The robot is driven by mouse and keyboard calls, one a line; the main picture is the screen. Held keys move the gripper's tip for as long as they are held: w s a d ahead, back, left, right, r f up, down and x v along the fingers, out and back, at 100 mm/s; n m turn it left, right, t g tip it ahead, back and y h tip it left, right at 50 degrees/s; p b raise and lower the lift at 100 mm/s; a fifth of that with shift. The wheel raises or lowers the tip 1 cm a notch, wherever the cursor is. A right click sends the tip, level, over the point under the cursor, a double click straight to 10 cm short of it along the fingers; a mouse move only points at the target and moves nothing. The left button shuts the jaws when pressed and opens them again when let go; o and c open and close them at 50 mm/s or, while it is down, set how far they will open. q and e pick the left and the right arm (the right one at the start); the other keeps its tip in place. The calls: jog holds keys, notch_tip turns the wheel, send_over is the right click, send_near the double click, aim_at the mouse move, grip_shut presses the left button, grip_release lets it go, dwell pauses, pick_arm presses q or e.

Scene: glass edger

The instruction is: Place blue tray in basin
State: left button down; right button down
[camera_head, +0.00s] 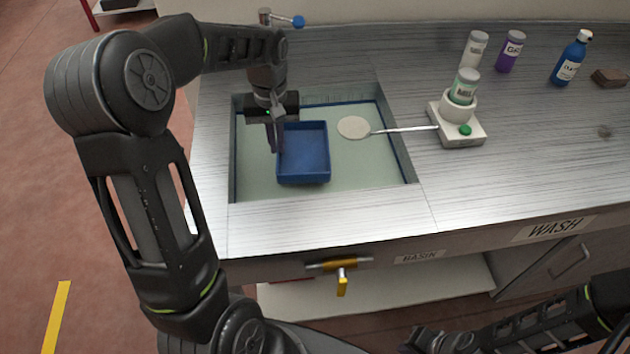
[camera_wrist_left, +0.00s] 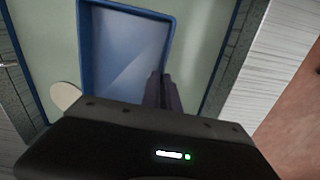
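The blue tray (camera_head: 305,168) is level inside the outline of the sunken basin (camera_head: 360,178), in its left-centre part. I cannot tell whether the tray's bottom touches the basin floor. My left gripper (camera_head: 276,148) points down at the tray's left wall, its fingers close together with the wall between them. The left wrist view shows the fingers (camera_wrist_left: 164,92) at the edge of the blue tray (camera_wrist_left: 125,50), which looks empty. My right gripper (camera_head: 428,340) is at the bottom edge, partly cut off, and its fingers are unclear.
A faucet with a blue knob (camera_head: 298,22) stands behind the basin. A pale round paddle (camera_head: 354,127) reaches over the basin from a white device (camera_head: 460,132) holding a bottle. More bottles, including a blue one (camera_head: 570,60), stand at the back right. The right counter front is clear.

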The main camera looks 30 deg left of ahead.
pick_arm(q)
jog(key=shift+s+a+f+n, duration=0.25)
jog(key=shift+s+a, duration=0.15)
jog(key=shift+a, duration=0.15)
jog(key=shift+s+a+f+n, duration=0.25)
jog(key=shift+s+a, duration=0.1)
jog(key=shift+a, duration=0.2)
jog(key=shift+f, duration=0.1)
send_over(272, 186)
jog(key=shift+f, duration=3.05)
jog(key=shift+f, duration=1.9)
